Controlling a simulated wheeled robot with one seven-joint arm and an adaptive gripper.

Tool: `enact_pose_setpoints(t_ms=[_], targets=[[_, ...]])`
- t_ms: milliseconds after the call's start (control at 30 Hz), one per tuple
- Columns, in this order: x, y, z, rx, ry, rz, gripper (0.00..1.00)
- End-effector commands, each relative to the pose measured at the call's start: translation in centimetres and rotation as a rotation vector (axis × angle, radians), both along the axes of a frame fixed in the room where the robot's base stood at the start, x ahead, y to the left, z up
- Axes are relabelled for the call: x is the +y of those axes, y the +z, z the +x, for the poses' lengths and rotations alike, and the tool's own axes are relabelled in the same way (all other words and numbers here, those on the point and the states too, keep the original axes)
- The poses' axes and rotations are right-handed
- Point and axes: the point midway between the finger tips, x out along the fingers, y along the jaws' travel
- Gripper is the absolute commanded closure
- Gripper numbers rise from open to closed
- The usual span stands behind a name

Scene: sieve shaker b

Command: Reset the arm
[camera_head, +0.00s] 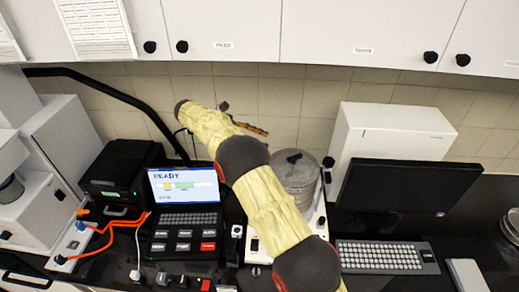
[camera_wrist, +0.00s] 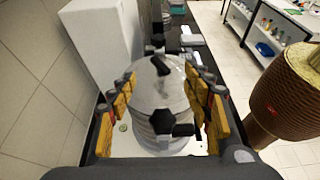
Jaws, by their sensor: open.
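My gripper is open. In the wrist view its two yellow-and-grey fingers (camera_wrist: 166,85) frame the sieve stack from either side, with nothing held between them. In the head view the gripper (camera_head: 246,122) is partly hidden behind my yellow-sleeved arm, near the tiled wall. The sieve shaker's round metal stack (camera_head: 298,178) stands upright behind my arm, its left side hidden. The stack also shows in the wrist view (camera_wrist: 158,95), with dark knobs and a clamp on its lid. I cannot tell how far the fingers are from it.
A control panel (camera_head: 184,187) reading READY stands left of my arm. A black monitor (camera_head: 402,200), a keyboard (camera_head: 385,257) and a white box unit (camera_head: 385,135) are to the right. White cabinets (camera_head: 330,30) hang above. Orange cables (camera_head: 108,228) lie at left.

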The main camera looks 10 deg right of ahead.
Motion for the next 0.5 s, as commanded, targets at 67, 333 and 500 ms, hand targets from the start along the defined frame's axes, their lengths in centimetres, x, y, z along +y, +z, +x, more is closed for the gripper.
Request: enact_pose_setpoints(t_ms=[67, 333, 500], targets=[[0.0, 0.8, 0.0, -0.001, 0.001, 0.001, 0.5], [0.0, 1.6, 0.0, -0.001, 0.0, 0.0, 0.5], [0.0, 1.5, 0.0, 0.0, 0.0, 0.0, 0.5]])
